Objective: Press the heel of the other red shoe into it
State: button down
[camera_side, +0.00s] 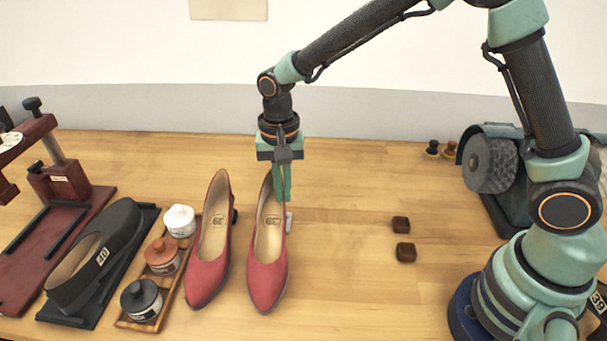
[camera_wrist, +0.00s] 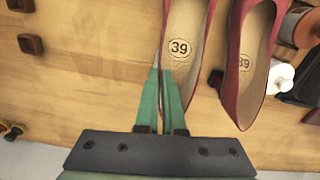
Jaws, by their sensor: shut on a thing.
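The other red shoe (camera_side: 267,275) stands on the bench with its toe towards the side camera, a pale insole and a 39 mark inside. It also shows in the wrist view (camera_wrist: 171,22). My gripper (camera_side: 286,200) points down at its back right edge. In the wrist view the fingers (camera_wrist: 160,85) are closed together beside the heel end, with a thin grey tip between or ahead of them.
A tray (camera_side: 148,321) with lidded jars and a dark shoe marked 40 (camera_side: 92,262) stand left of the shoes. A red press-like stand (camera_side: 62,182) is at far left. Two brown blocks (camera_side: 401,224) (camera_side: 405,252) lie to the right, with clear bench around them.

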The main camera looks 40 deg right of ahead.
jog(key=shift+f, duration=0.75)
dwell(1.5)
jog(key=shift+r, duration=0.15)
jog(key=shift+r, duration=1.75)
